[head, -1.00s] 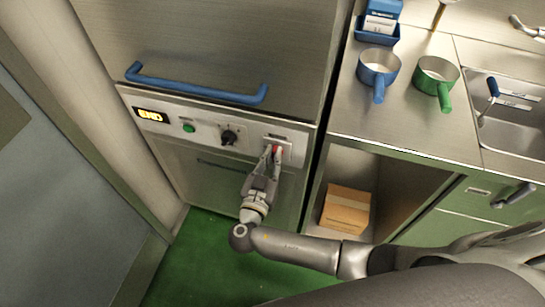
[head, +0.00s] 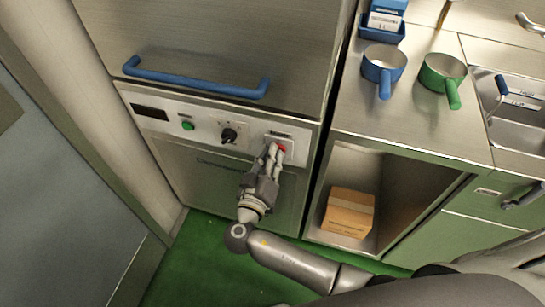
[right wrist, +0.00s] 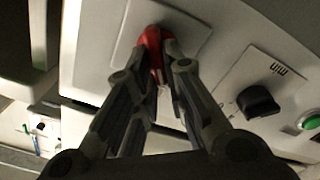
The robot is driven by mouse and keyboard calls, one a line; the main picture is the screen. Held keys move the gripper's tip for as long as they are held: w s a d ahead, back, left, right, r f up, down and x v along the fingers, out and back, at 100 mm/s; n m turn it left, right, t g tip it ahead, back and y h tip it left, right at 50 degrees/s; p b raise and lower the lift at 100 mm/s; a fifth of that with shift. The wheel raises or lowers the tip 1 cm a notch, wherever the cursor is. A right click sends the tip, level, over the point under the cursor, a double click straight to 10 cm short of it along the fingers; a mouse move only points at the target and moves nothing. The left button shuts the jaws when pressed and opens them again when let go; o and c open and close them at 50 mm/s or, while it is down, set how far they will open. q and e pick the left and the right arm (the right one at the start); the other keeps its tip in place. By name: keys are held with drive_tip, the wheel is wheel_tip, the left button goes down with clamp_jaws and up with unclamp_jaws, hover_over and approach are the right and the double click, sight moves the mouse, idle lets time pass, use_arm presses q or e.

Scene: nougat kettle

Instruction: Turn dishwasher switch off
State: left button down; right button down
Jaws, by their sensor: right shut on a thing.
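The dishwasher (head: 200,65) is a steel machine with a blue bar handle and a control panel below it. Its red switch (head: 281,147) sits on a pale plate at the right end of the panel. My right gripper (head: 273,150) is at the switch, partly covering it. In the right wrist view, the fingers (right wrist: 162,62) are shut on the red switch (right wrist: 152,42), one on each side. The panel's display (head: 150,112) is dark. My left gripper is not in view.
The panel also has a green button (head: 187,126) and a black knob (head: 229,135). A blue pot (head: 384,65) and a green pot (head: 443,73) stand on the counter at right. A cardboard box (head: 349,212) is on the open shelf below. The green floor is clear in front.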

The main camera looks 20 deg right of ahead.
drive_tip(key=n, duration=0.3)
drive_tip(key=n+p, duration=0.1)
drive_tip(key=n, duration=0.3)
drive_tip(key=f+n, duration=0.1)
drive_tip(key=n, duration=0.2)
drive_tip(key=shift+w+a, duration=0.2)
drive_tip(key=shift+a, duration=0.05)
drive_tip(key=shift+n, duration=0.5)
drive_tip(key=c, duration=1.5)
unclamp_jaws()
drive_tip(key=v, duration=1.2)
